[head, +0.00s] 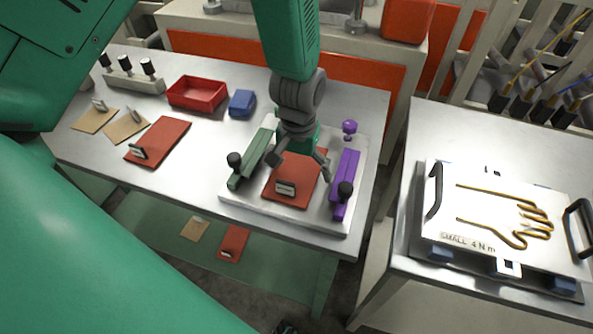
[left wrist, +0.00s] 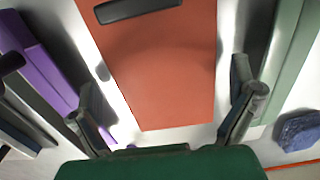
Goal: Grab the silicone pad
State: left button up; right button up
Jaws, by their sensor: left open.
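An orange-red pad (head: 298,190), which looks like the silicone pad, lies flat on a metal plate (head: 238,200) between a green bar and a purple bar. A small dark handle (head: 286,188) sits near its front edge. My left gripper (head: 298,168) is above the pad's back part, pointing down, open and empty. In the left wrist view the pad (left wrist: 165,70) runs between the two spread fingers (left wrist: 165,125), with its dark handle (left wrist: 138,9) at the top. I cannot tell whether the fingertips touch the plate. A similar red pad (head: 168,138) lies on the table at left. My right gripper is not in view.
The green bar (head: 252,158) and purple bar (head: 344,185), with dark knobs, flank the pad closely. A purple knob (head: 349,128) stands behind. A red tray (head: 197,94), a blue block (head: 242,103) and tan pads (head: 126,127) are at left. A glove-outline plate (head: 500,215) is on the right table.

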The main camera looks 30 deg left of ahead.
pick_arm(q)
jog(key=shift+d+r, duration=0.1)
jog(key=shift+d, duration=0.1)
jog(key=shift+s, duration=0.1)
jog(key=c, duration=1.4)
jog(key=shift+s+a, duration=0.1)
jog(key=c, duration=0.3)
jog(key=shift+s+a, duration=0.15)
jog(key=shift+a, duration=0.1)
jog(key=shift+c, duration=1)
jog(key=shift+d, duration=0.1)
